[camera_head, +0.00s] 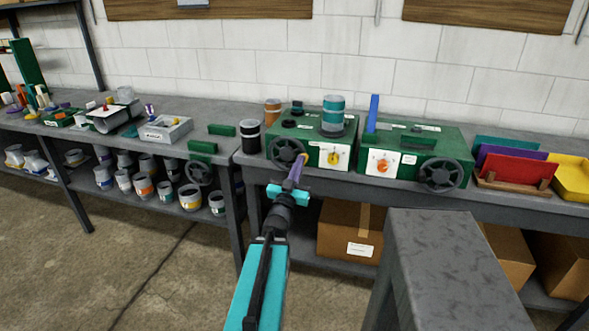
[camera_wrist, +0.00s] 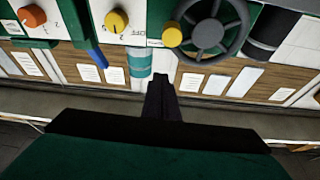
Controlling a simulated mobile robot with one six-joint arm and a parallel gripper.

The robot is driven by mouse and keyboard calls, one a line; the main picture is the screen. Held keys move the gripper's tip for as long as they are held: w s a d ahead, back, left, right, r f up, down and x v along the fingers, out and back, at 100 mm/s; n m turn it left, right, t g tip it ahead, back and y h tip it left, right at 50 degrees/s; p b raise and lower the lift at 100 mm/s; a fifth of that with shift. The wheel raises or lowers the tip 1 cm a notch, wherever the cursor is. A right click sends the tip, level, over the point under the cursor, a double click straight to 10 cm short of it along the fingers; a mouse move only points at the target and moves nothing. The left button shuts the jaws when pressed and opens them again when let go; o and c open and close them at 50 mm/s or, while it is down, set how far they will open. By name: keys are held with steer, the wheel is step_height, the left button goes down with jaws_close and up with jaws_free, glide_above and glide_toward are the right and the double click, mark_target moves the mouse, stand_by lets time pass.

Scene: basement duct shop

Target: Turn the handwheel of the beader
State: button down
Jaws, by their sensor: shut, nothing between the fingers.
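Two green machines stand on the bench; I cannot read which is labelled beader. The left machine (camera_head: 312,127) has a dark spoked handwheel (camera_head: 287,153), also in the wrist view (camera_wrist: 208,35), with a yellow handle (camera_wrist: 172,37) on its rim. The right machine (camera_head: 455,143) has a similar handwheel (camera_head: 441,175). My gripper (camera_head: 297,170) is shut and empty in front of the left machine, its tips by the yellow handle in the head view. In the wrist view the fingers (camera_wrist: 162,85) appear apart from the handle; I cannot tell about contact.
A yellow knob (camera_head: 334,157) and an orange knob (camera_head: 382,166) sit on the machine fronts. A teal can (camera_head: 333,113) stands on the left machine. A third handwheel (camera_head: 200,172) hangs at the left bench. A grey stand (camera_head: 440,240) rises at front right. Floor at left is clear.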

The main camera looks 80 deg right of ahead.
steer(key=p, duration=0.4)
steer(key=shift+w+a, duration=0.1)
steer(key=shift+a, duration=0.2)
steer(key=a+p, duration=0.1)
steer(key=p, duration=0.4)
steer(key=shift+w+a+f+p, duration=0.15)
steer(key=shift+w+a+p, duration=0.05)
steer(key=shift+p, duration=0.2)
steer(key=shift+b+v, duration=0.5)
steer(key=shift+v, duration=0.8)
steer(key=shift+w+f, duration=0.1)
